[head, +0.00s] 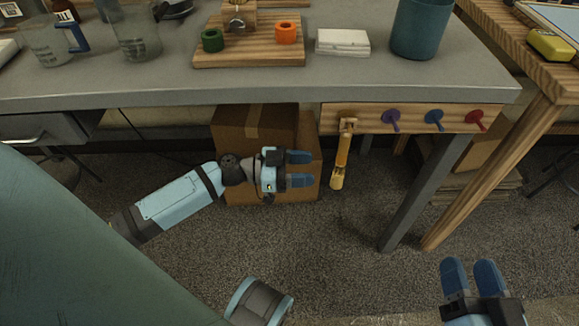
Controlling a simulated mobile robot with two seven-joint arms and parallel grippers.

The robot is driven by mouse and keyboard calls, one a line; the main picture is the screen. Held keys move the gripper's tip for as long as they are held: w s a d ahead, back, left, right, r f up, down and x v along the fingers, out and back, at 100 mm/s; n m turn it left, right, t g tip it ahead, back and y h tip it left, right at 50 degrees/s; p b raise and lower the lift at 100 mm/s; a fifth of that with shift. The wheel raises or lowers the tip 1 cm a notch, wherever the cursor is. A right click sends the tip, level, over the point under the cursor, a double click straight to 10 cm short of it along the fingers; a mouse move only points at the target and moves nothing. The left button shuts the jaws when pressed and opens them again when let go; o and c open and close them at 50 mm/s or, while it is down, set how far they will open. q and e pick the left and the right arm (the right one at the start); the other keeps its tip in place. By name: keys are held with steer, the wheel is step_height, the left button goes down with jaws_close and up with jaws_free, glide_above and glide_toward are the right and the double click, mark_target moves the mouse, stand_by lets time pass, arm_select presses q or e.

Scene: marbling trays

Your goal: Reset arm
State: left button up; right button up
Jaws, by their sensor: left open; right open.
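My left gripper (300,170) is open and empty, with its two blue fingers pointing right. It is below the front edge of the grey table, in front of a cardboard box in the picture. My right gripper (471,268) is open and empty at the lower right, its blue fingers pointing up the picture. It is well apart from the table and above the floor.
The grey table (260,85) bears glass beakers, a wooden board (250,54) with green and orange rings, white blocks (342,41) and a teal cup (421,27). A cardboard box (240,125) stands below.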

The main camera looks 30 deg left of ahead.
arm_select(q)
steer(key=s+d+r+n+t+y+p, duration=0.2)
steer(key=s+d+r+n+y, duration=0.15)
steer(key=s+d, duration=0.35)
steer(key=s+d+r+n+t+y+p, duration=0.1)
steer(key=s+d+r+n+t, duration=0.15)
steer(key=r, duration=0.35)
steer(key=s+d+r+n+t+y+p, duration=0.1)
steer(key=s+d+r+n+t, duration=0.15)
steer(key=r, duration=0.45)
arm_select(e)
steer(key=d+r+h+p, duration=0.3)
steer(key=r+p, duration=0.8)
steer(key=p, duration=0.8)
arm_select(q)
steer(key=s+a+r+g+y+p, duration=0.3)
steer(key=a+r+g+y+p, duration=0.3)
steer(key=p, duration=1.2)
steer(key=a, duration=0.2)
steer(key=shift+s+a+r+p, duration=0.25)
steer(key=shift+a+r+p, duration=0.1)
steer(key=shift+a+p, duration=0.05)
arm_select(e)
steer(key=s+d+r+g+h, duration=0.1)
steer(key=s+d+g+h, duration=0.2)
steer(key=s+d+g, duration=0.1)
steer(key=shift+d+m, duration=0.4)
steer(key=shift+d, duration=0.3)
